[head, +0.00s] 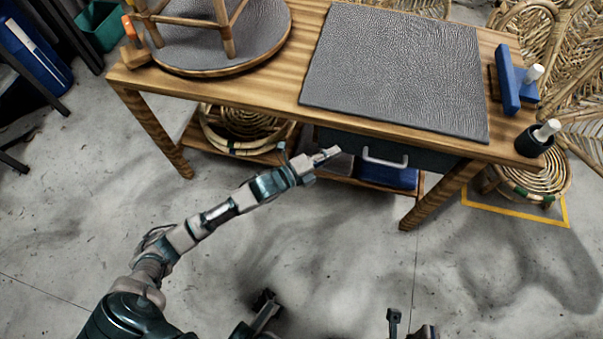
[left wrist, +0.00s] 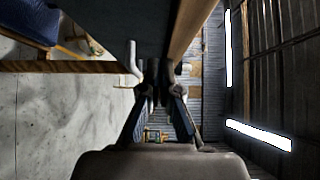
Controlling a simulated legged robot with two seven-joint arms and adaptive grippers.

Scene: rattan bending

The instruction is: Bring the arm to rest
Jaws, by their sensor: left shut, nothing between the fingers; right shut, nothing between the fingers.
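My left arm reaches from the lower left in the head view. Its left gripper (head: 326,155) is at the front of the workbench, just left of the drawer's pale handle (head: 385,161). The gripper is shut and empty. In the left wrist view, the fingers of the left gripper (left wrist: 153,75) come together under the bench's dark underside, with a pale bent bar, seemingly the handle (left wrist: 132,65), close beside them. I cannot tell whether they touch.
The wooden workbench (head: 290,88) carries a grey mat (head: 395,70), an upturned stool (head: 225,35) and blue tools (head: 508,80). Rattan coils (head: 245,125) lie on its lower shelf. The concrete floor (head: 340,235) in front is clear. Wicker pieces (head: 575,80) stand at right.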

